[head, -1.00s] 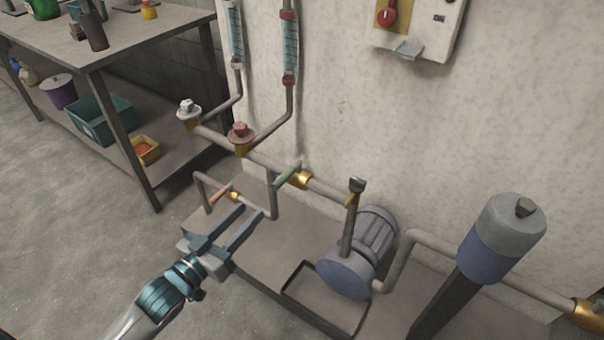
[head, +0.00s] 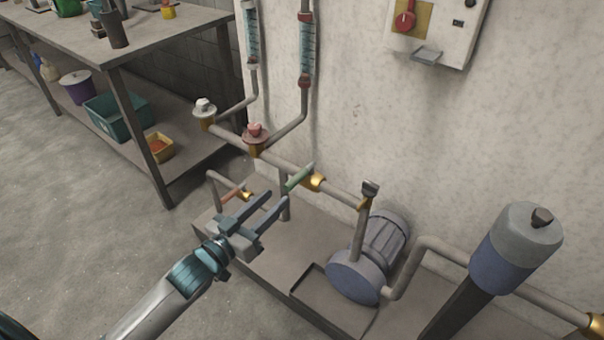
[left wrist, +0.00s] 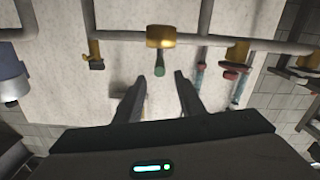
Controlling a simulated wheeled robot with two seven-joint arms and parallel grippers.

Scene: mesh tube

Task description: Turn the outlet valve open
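A lever valve with a green handle (head: 299,178) and a brass body (head: 317,181) sits on the horizontal pipe along the wall. No label shows whether it is the outlet valve. In the left wrist view the green handle (left wrist: 159,70) hangs from the brass body (left wrist: 160,38), between the lines of my fingers. My left gripper (head: 273,200) is open and empty, just below and left of the handle in the head view. Its two fingers also show apart in the left wrist view (left wrist: 160,82), with the handle at or beyond their tips. My right gripper is out of view.
A red-handled valve (head: 232,194) is on a lower pipe left of my gripper. Round valve knobs (head: 256,133) are upper left. A blue-grey pump (head: 355,276) stands right, with a small dark-topped valve (head: 369,190) above it. A workbench (head: 180,36) is at left.

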